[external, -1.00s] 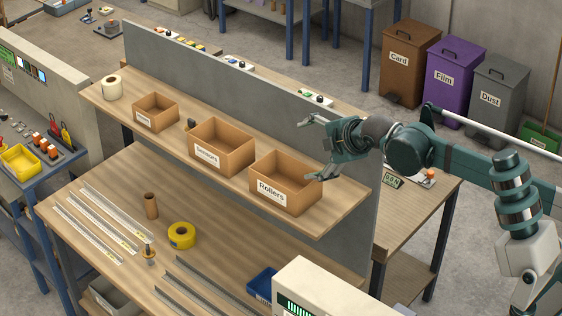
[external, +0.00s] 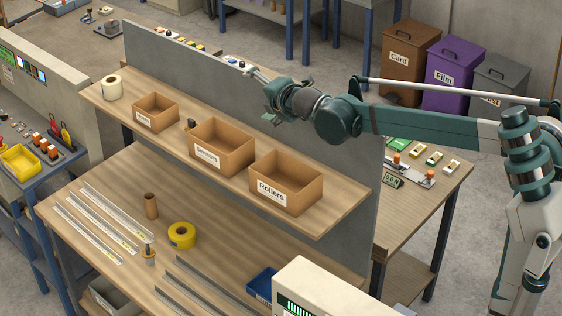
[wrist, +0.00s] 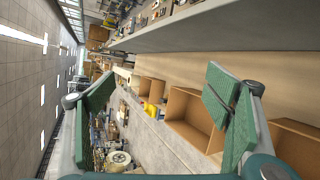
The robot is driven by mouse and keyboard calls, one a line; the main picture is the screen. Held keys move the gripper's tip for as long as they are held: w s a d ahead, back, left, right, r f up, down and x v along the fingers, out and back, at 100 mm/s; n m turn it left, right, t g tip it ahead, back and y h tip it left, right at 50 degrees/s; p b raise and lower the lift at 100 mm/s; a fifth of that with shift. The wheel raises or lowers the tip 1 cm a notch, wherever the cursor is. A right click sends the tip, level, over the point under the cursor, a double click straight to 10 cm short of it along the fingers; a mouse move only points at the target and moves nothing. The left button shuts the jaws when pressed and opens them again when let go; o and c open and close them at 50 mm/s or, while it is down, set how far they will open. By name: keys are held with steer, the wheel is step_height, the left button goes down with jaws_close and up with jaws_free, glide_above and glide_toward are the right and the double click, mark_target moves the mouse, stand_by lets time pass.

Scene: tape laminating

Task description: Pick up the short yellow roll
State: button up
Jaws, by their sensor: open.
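The short yellow roll (external: 182,235) lies flat on the lower wooden bench in the external view, right of a brown tube. My gripper (external: 262,96) is open and empty. It is high above the upper shelf, behind the Sensors box and well above and to the right of the yellow roll. In the wrist view the two green finger pads (wrist: 160,105) stand wide apart with nothing between them. I cannot make out the yellow roll for certain in the wrist view.
The upper shelf holds three cardboard boxes, with the Rollers box (external: 286,183) and Sensors box (external: 221,147) nearest my arm, and a white roll (external: 112,87). A grey panel (external: 340,165) stands behind.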

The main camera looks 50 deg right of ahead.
steer(key=w+a+f+n+t, duration=0.1)
steer(key=w+a+f+n, duration=0.25)
steer(key=w, duration=0.55)
steer(key=w+a+f+n+y, duration=0.15)
steer(key=w+n, duration=0.25)
steer(key=w, duration=0.6)
steer(key=w+a+f+n+t, duration=0.1)
steer(key=w+a+f+n, duration=0.25)
steer(key=w, duration=0.55)
steer(key=a+f+n+y, duration=0.1)
steer(key=a+f+n, duration=0.1)
steer(key=a, duration=0.6)
steer(key=a+f+n+y, duration=0.1)
steer(key=a+f, duration=0.2)
steer(key=a, duration=0.4)
steer(key=g+h+b, duration=0.3)
steer(key=h+b, duration=0.1)
steer(key=b, duration=0.2)
glide_toward(184, 234)
steer(key=x, duration=0.4)
steer(key=shift+d+f, duration=0.1)
steer(key=shift+w, duration=0.1)
